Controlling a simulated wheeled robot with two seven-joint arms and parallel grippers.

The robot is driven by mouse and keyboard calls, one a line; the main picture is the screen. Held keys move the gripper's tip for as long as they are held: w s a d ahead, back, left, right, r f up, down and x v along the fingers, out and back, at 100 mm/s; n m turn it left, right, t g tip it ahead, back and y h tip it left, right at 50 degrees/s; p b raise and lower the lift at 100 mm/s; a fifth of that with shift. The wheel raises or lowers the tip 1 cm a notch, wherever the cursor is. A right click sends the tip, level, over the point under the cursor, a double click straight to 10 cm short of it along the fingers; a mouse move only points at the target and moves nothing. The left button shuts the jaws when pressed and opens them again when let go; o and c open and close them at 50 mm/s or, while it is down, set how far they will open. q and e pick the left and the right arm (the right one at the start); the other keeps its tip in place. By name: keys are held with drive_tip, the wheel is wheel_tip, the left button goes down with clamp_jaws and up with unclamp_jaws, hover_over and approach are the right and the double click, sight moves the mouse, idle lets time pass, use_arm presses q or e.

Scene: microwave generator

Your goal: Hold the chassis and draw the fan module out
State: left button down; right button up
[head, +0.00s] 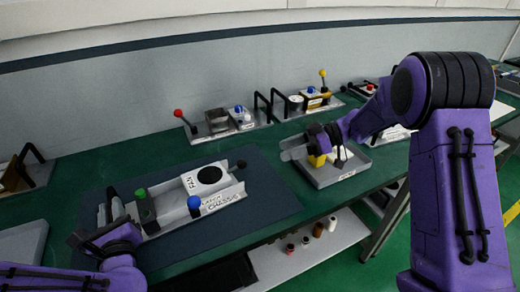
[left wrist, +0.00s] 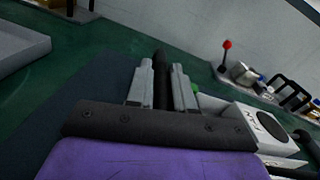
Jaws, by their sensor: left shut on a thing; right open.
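The grey chassis (head: 222,201) lies on a dark mat and carries a printed label on its front wall. The white fan module (head: 208,176), marked FAN and topped with a black disc, sits in the chassis; it also shows in the left wrist view (left wrist: 250,125). A blue knob (head: 194,203), a green knob (head: 140,193) and a black knob (head: 241,164) are on or by the chassis. My left gripper (head: 109,207) is shut on a black handle (left wrist: 161,75) at the chassis's left end. My right gripper (head: 290,148) is open and empty above a tray at the right.
The grey tray (head: 345,181) below my right gripper holds a yellow piece (head: 316,160). Stations with handles and coloured knobs (head: 220,125) line the wall. Another grey tray (head: 20,243) is at left. The mat (head: 265,190) right of the chassis is clear.

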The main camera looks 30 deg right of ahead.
use_arm(q)
drive_tip(key=c, duration=0.9)
unclamp_jaws()
drive_tip(key=shift+d+f, duration=0.1)
drive_tip(key=s, duration=0.7)
drive_tip(key=shift+s+d, duration=0.3)
drive_tip(key=shift+d, duration=0.1)
